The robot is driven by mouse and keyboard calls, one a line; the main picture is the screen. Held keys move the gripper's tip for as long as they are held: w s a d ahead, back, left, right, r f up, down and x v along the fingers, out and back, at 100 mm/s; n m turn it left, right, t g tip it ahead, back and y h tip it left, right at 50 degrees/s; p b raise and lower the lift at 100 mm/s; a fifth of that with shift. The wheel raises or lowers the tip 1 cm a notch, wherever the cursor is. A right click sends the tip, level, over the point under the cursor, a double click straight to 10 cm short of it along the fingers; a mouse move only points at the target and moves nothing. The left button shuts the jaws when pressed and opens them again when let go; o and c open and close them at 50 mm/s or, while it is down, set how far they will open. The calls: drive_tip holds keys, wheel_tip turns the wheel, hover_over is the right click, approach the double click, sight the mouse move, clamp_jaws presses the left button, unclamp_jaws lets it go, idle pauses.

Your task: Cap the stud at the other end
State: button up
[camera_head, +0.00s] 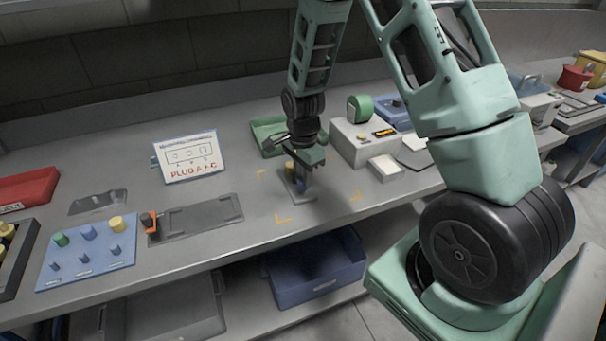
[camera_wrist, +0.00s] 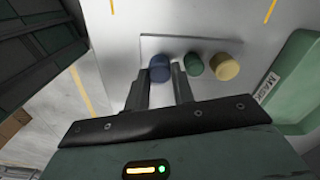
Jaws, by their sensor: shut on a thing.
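In the wrist view, a blue cap (camera_wrist: 159,68) is between my gripper's fingertips (camera_wrist: 160,78), and the jaws are shut on it. It is at the left end of a grey plate (camera_wrist: 200,44). A green cap (camera_wrist: 193,66) and a yellow cap (camera_wrist: 228,66) stand along the same plate to its right. I cannot tell whether the blue cap is fully down on a stud. In the head view, my gripper (camera_head: 304,172) points down over the plate (camera_head: 307,196), which lies inside yellow corner marks. The yellow cap (camera_head: 290,168) shows beside the gripper.
A blue board (camera_head: 75,268) with caps and small studs lies at left. A sign (camera_head: 188,155) stands behind an orange-ended tool (camera_head: 149,221) and a dark flat tray (camera_head: 200,217). A green bin (camera_head: 266,132) and a grey box (camera_head: 352,143) stand close behind my gripper.

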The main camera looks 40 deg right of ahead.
drive_tip(key=shift+f+b, duration=0.5)
drive_tip(key=shift+f, duration=0.35)
idle(0.3)
drive_tip(key=o, duration=1)
wheel_tip(320, 180, up, 18)
drive_tip(key=f+b, duration=0.1)
drive_tip(key=s+a+r+n, duration=0.1)
drive_tip(key=s+a+n, duration=0.3)
drive_tip(key=a+n, duration=0.3)
drive_tip(key=s+a+n, duration=0.4)
drive_tip(key=s+a, duration=0.1)
drive_tip(key=a, duration=0.4)
drive_tip(key=s+a+n, duration=0.3)
drive_tip(key=s+n, duration=0.2)
drive_tip(key=s+a+n, duration=0.2)
drive_tip(key=s+n, duration=0.3)
drive_tip(key=s+a+f+n, duration=0.1)
drive_tip(key=s+a+n, duration=0.2)
drive_tip(key=s+n, duration=0.2)
drive_tip(key=shift+s+a+y, duration=0.15)
drive_tip(key=shift+a+y, duration=0.15)
